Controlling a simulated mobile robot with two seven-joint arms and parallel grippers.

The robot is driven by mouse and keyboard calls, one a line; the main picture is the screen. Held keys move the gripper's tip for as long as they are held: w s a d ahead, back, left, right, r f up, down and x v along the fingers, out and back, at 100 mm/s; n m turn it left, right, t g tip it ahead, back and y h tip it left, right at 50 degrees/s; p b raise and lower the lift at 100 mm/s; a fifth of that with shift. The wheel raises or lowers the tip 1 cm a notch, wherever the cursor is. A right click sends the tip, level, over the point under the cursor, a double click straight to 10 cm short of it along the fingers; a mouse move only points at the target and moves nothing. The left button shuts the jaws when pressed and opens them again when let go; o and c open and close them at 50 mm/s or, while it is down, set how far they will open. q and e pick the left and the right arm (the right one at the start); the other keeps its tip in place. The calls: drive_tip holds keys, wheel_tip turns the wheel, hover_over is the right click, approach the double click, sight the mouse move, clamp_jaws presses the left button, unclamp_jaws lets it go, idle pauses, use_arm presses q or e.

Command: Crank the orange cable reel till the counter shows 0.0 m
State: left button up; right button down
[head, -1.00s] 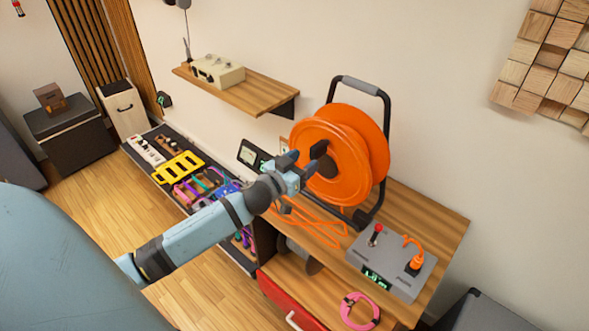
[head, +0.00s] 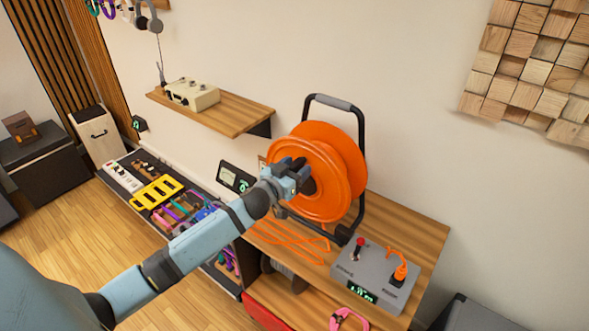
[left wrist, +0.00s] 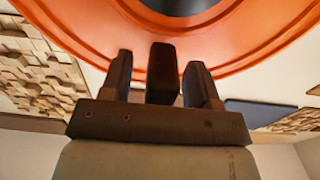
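The orange cable reel (head: 318,172) stands upright in a black frame on the wooden bench. My left gripper (head: 296,176) is in front of its face, at the crank. In the left wrist view, the dark crank handle (left wrist: 162,73) is between the two fingers of my left gripper (left wrist: 160,85). Gaps show on both sides of the handle, the narrower one on the right, so the fingers are open around it. The grey box (head: 375,272) has a lit green counter display (head: 362,291); its digits are too small to read surely. My right gripper is out of view.
Loose orange cable (head: 290,240) lies on the bench beside the reel. An orange plug (head: 400,271) and a red-tipped lever (head: 359,247) stand on the grey box. A wall shelf (head: 225,113) is to the left of the reel. A pink clamp-like item (head: 349,318) is near the front.

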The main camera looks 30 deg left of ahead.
use_arm(q)
clamp_jaws()
drive_tip(key=shift+d, duration=0.1)
